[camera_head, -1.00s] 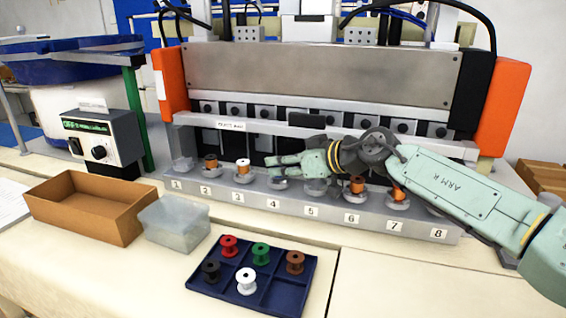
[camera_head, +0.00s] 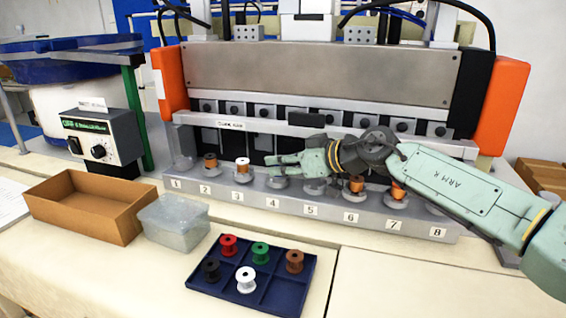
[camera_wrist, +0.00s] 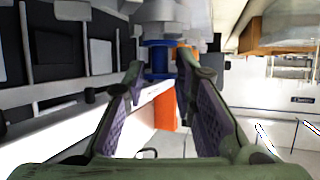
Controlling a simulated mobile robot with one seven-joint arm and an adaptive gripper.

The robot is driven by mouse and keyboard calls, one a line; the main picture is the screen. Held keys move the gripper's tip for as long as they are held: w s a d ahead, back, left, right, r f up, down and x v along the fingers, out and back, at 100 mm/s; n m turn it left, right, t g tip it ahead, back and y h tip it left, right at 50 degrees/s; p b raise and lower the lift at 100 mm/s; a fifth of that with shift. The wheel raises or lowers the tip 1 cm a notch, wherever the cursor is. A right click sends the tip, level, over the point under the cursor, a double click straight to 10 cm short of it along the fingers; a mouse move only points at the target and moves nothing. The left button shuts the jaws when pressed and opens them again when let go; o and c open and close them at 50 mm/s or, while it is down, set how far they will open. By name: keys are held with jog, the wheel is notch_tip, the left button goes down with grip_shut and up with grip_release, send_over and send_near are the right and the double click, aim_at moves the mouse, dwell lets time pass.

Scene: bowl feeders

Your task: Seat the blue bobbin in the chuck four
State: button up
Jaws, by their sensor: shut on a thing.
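The blue bobbin (camera_wrist: 159,60) shows in the wrist view between the fingertips of my gripper (camera_wrist: 160,76), which is shut on it. A grey stepped round part (camera_wrist: 161,14) appears right by the bobbin's far end; I cannot tell whether they touch. In the head view my gripper (camera_head: 270,160) reaches in from the right, level, just above chuck four (camera_head: 277,183). The fingers hide the blue bobbin there. Chuck four's base shows under the fingers, above the label 4.
Chucks two (camera_head: 210,163), three (camera_head: 242,167), six (camera_head: 356,185) and seven (camera_head: 397,190) hold bobbins. A navy tray (camera_head: 214,298) with several coloured bobbins, a clear box (camera_head: 172,222) and a brown box (camera_head: 85,215) stand in front. The machine's panel (camera_head: 320,75) rises behind.

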jog(key=shift+f, duration=0.4)
jog(key=shift+r, duration=0.3)
jog(key=shift+r, duration=0.45)
jog(key=shift+f, duration=0.5)
dwell(1.5)
jog(key=shift+r, duration=0.6)
jog(key=shift+f+b, duration=0.35)
jog(key=shift+f, duration=0.55)
dwell(0.6)
jog(key=o, duration=0.7)
jog(key=shift+c, duration=0.2)
